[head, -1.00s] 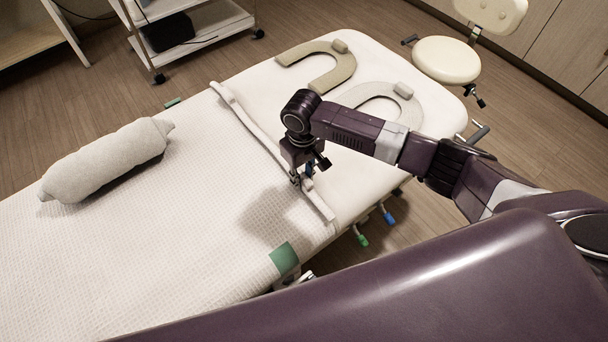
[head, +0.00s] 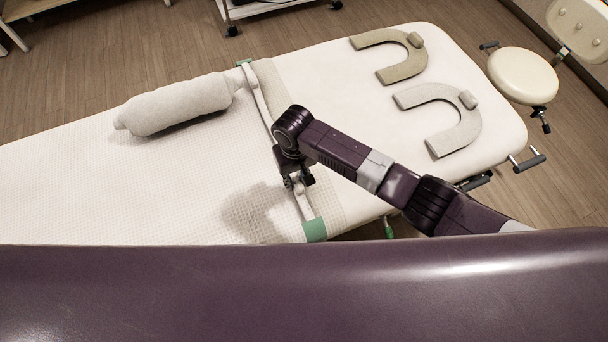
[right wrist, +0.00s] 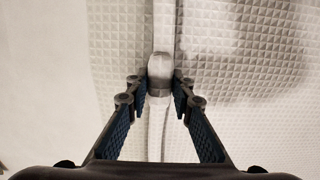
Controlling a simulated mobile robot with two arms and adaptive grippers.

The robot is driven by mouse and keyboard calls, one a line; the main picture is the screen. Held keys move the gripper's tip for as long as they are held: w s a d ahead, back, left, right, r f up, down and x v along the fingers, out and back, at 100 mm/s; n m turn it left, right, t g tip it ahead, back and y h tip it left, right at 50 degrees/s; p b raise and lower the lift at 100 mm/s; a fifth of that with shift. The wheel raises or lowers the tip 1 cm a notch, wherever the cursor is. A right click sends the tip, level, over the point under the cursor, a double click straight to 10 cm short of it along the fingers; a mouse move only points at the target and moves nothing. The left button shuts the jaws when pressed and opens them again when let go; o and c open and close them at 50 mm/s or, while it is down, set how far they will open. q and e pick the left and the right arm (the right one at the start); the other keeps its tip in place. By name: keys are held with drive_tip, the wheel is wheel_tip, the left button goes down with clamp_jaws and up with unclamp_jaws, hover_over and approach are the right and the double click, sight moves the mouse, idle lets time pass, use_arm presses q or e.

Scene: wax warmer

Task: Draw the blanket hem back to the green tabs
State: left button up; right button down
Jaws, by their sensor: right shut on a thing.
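The white waffle blanket (head: 60,175) covers the left part of the treatment bed. Its rolled hem (head: 262,106) runs across the bed as a pale raised bar. One green tab (head: 315,230) is at the near bed edge, right by the hem's near end. The other green tab (head: 244,62) is at the far edge, by the hem's far end and partly hidden. My right gripper (head: 295,183) is at the hem's nearer half. In the right wrist view, its fingers (right wrist: 161,82) are closed on a rounded grip piece of the hem (right wrist: 160,68). My left gripper is not in view.
A grey bolster (head: 178,103) lies on the blanket left of the hem. Two U-shaped pads, one olive (head: 405,68) and one grey (head: 465,132), lie on the bare right part of the bed. A round stool (head: 522,75) stands beyond the right end.

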drive_tip(key=c, duration=1.7)
unclamp_jaws()
wheel_tip(320, 180, up, 12)
drive_tip(key=shift+r, duration=0.1)
drive_tip(key=shift+s, duration=0.1)
